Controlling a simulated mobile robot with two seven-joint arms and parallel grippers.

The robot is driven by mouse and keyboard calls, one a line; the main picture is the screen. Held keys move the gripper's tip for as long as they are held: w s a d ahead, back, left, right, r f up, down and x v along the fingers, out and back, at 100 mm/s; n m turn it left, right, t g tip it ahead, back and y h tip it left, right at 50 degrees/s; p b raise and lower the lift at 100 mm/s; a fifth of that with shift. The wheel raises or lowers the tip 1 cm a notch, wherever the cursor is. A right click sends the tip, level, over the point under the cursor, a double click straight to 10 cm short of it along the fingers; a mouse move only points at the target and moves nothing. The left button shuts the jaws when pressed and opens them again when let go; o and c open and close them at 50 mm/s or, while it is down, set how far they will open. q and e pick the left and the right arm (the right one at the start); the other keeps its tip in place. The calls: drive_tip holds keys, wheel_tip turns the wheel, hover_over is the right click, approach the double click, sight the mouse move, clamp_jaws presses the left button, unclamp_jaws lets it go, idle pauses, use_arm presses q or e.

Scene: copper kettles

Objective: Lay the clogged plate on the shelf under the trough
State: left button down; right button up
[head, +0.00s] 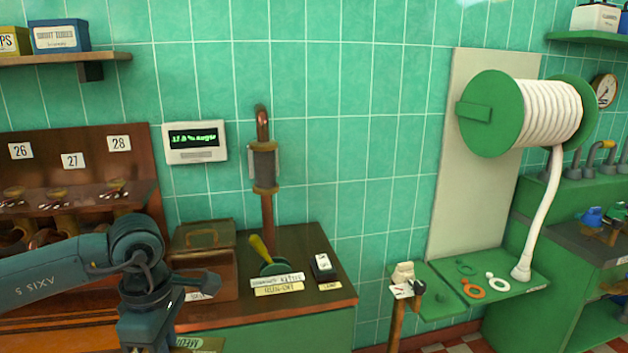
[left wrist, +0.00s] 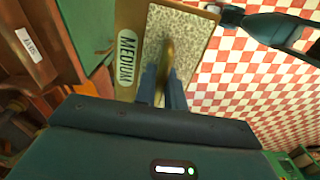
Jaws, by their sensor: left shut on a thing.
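My left gripper (left wrist: 163,88) is shut on the upright handle (left wrist: 168,60) of a flat plate (left wrist: 185,28). The plate has a speckled grey face, a tan rim and an oval MEDIUM label (left wrist: 127,57). In the head view my left arm reaches in at the lower left, and its gripper is below the picture. Part of a MEDIUM label (head: 192,344) shows at the bottom edge. A dark slate part (left wrist: 270,28), perhaps of my right arm, reaches near the plate's upper right corner; its fingers are not clear. I cannot make out the trough or its shelf.
A wooden counter (head: 318,300) carries a lever (head: 263,250) and a brown box (head: 205,262). A numbered brown rack (head: 85,165) stands left. A post (head: 396,325) and a green ledge (head: 515,290) lie right. Checkered floor (left wrist: 260,80) shows beside the plate.

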use_arm(q)
drive_tip(key=m, duration=0.3)
drive_tip(key=s+d+m, duration=0.1)
drive_tip(key=shift+f+m, duration=0.3)
drive_tip(key=shift+f, duration=0.05)
drive_tip(key=m, duration=0.3)
drive_tip(key=s+f+m, duration=0.1)
drive_tip(key=shift+s+d, duration=0.1)
drive_tip(key=shift+d, duration=0.25)
drive_tip(key=m, duration=0.3)
drive_tip(key=s+m, duration=0.1)
drive_tip(key=shift+s+d+f+m, duration=0.1)
drive_tip(key=shift+d+f+m, duration=0.2)
drive_tip(key=shift+f, duration=0.1)
drive_tip(key=m, duration=0.1)
drive_tip(key=s+m, duration=0.1)
drive_tip(key=m, duration=0.1)
drive_tip(key=f+m, duration=0.1)
drive_tip(key=shift+s+d+m, duration=0.2)
drive_tip(key=shift+d+m, duration=0.2)
use_arm(e)
drive_tip(key=shift+s+d+f, duration=0.1)
drive_tip(key=shift+d+f, duration=0.05)
drive_tip(key=shift+f, duration=0.3)
drive_tip(key=shift+s+d+f, duration=0.1)
drive_tip(key=shift+d+f, duration=0.05)
drive_tip(key=shift+f, duration=0.25)
